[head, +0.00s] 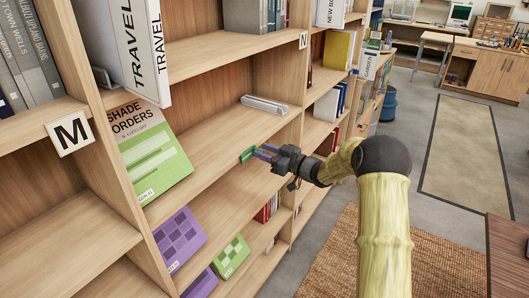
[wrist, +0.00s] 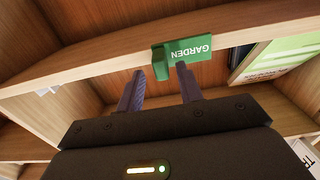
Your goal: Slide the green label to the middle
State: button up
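The green label (head: 247,155) is clipped on the front edge of a middle shelf (head: 205,165). In the wrist view the label (wrist: 190,50) reads GARDEN upside down. My gripper (head: 262,152) is in front of the shelf edge, just right of the label in the head view.
A green book (head: 150,160) leans at the shelf's left part, and a grey metal object (head: 265,106) lies at its right part. Purple books (head: 178,238) and a green checkered book (head: 231,257) are on the shelf below. White M (head: 69,133) and N signs mark the uprights.

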jog(key=b+v, duration=0.2)
jog(key=v, duration=1.5)
jog(key=shift+d, duration=0.25)
jog(key=shift+a, duration=0.1)
jog(key=s+m+g+h+p, duration=0.3)
jog(key=s+h, duration=0.4)
jog(key=s, duration=0.7)
jog(key=s+a+m+g+h+p, duration=0.1)
jog(key=s+m+g+h+p, duration=0.3)
jog(key=s, duration=0.9)
jog(key=m+g+h, duration=0.1)
jog(key=m+h, duration=0.2)
jog(key=shift+s+a+f+m+h, duration=0.2)
jog(key=shift+s+a+m+h, duration=0.1)
jog(key=shift+s+a+m, duration=0.1)
